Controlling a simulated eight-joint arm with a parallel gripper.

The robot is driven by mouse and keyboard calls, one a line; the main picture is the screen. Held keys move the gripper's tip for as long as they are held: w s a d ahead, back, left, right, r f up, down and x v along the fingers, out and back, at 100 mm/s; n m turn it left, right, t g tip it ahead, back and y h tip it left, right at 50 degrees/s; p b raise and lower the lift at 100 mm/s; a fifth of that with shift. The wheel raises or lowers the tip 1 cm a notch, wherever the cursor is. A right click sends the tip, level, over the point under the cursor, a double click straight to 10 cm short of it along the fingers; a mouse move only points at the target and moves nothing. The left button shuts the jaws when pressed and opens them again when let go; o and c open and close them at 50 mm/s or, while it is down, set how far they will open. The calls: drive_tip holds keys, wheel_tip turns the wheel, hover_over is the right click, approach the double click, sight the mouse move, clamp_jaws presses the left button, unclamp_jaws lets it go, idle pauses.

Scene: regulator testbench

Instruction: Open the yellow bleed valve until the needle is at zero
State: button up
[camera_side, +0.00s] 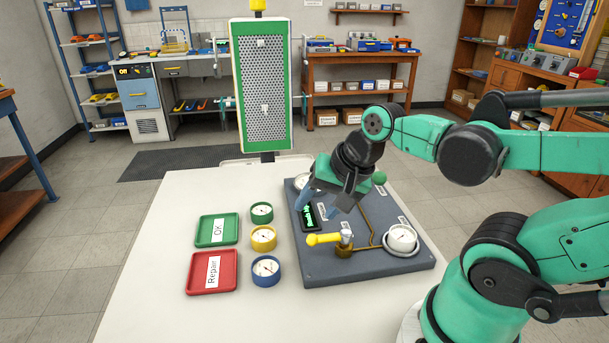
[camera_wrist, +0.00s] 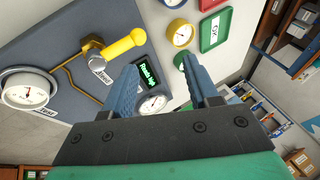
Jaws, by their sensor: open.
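The yellow bleed valve handle (camera_side: 323,239) sits on a brass and silver valve body on the grey board (camera_side: 325,272), pointing left in the side view. It also shows in the wrist view (camera_wrist: 124,43). A white gauge (camera_side: 401,238) stands at the board's right; it shows beside a "Test" label in the wrist view (camera_wrist: 25,93). Its needle is too small to read surely. A second gauge (camera_wrist: 152,104) shows between my fingers, partly hidden. My gripper (camera_wrist: 160,73) is open and empty, above the board's far left part, behind the valve handle and apart from it.
A black display (camera_side: 308,217) with green text lies beside the handle. Loose green (camera_side: 262,212), yellow (camera_side: 263,238) and blue (camera_side: 266,271) gauges stand left of the board. A green OK tray (camera_side: 203,232) and red Repair tray (camera_side: 197,278) lie farther left. The white table's front is clear.

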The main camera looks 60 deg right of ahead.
sight(327, 235)
drive_tip(key=shift+s+d+f+m+g+y, duration=0.25)
drive_tip(key=shift+f+m, duration=0.8)
drive_tip(key=shift+m, duration=1.6)
drive_tip(key=shift+s+d+f+m+g+y, duration=0.25)
drive_tip(key=shift+f+m, duration=0.8)
drive_tip(key=shift+m, duration=1.55)
drive_tip(key=shift+d+f+m+g+y, duration=0.1)
drive_tip(key=shift+d+f+m+y, duration=0.3)
drive_tip(key=shift+f+m, duration=1.45)
drive_tip(key=shift+d+r+m, duration=0.1)
drive_tip(key=shift+r+m, duration=0.7)
clamp_jaws()
